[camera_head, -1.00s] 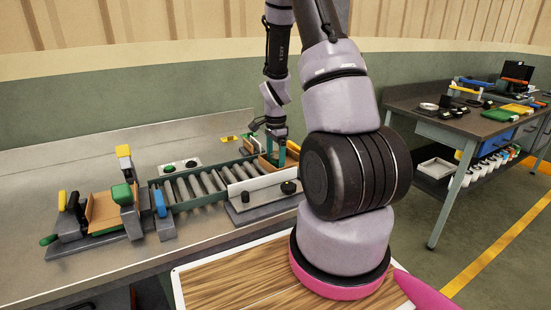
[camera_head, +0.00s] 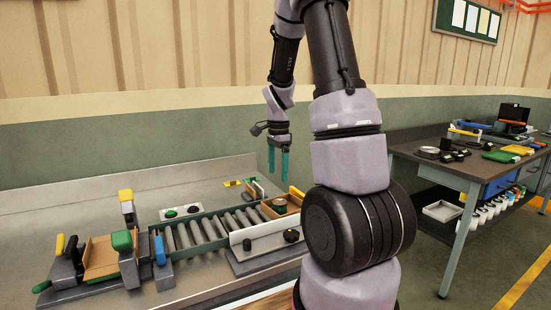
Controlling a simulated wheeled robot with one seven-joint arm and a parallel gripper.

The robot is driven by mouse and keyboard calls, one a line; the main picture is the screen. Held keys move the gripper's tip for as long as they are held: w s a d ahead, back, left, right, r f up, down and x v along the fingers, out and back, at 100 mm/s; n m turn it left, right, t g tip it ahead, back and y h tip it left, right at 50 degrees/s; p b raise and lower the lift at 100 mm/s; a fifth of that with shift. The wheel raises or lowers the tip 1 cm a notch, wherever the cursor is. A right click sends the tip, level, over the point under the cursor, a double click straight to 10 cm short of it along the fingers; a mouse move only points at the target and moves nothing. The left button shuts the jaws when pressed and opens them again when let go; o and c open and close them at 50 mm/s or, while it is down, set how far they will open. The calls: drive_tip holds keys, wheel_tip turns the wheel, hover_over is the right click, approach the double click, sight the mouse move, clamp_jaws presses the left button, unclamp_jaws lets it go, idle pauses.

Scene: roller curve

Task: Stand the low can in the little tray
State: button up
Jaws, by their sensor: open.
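A low, round can (camera_head: 280,206) with a tan top and darker green side stands upright inside a little wooden tray (camera_head: 296,193) at the right end of the roller track. My gripper (camera_head: 278,172) hangs above the can and tray, its two teal fingers pointing down. The fingers are apart with nothing between them, and a clear gap separates them from the can. The near side of the tray is partly hidden by the pale guide plate, so I cannot see the can's base.
The roller track (camera_head: 212,229) runs left to a fixture with a brown tray (camera_head: 101,257) and yellow, green and blue handles. A pale plate with black knobs (camera_head: 265,243) stands before the track's right end. A dark workbench (camera_head: 432,156) with tools stands at right.

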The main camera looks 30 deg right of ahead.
drive_tip(key=s+a+r+n+t, duration=0.2)
drive_tip(key=s+a+r+n, duration=0.2)
drive_tip(key=s+r, duration=0.2)
drive_tip(key=s+a+r+n+t+y, duration=0.1)
drive_tip(key=s+a+r+n+t, duration=0.1)
drive_tip(key=s+a+r+n, duration=0.2)
drive_tip(key=s+a+r+n+t+y, duration=0.1)
drive_tip(key=s+a+r+n+t, duration=0.2)
drive_tip(key=s+r, duration=0.6)
wheel_tip(320, 180, up, 3)
drive_tip(key=shift+s+a+r+n, duration=0.1)
drive_tip(key=shift+s+a+n, duration=0.15)
drive_tip(key=shift+a+n, duration=0.85)
drive_tip(key=shift+d, duration=0.2)
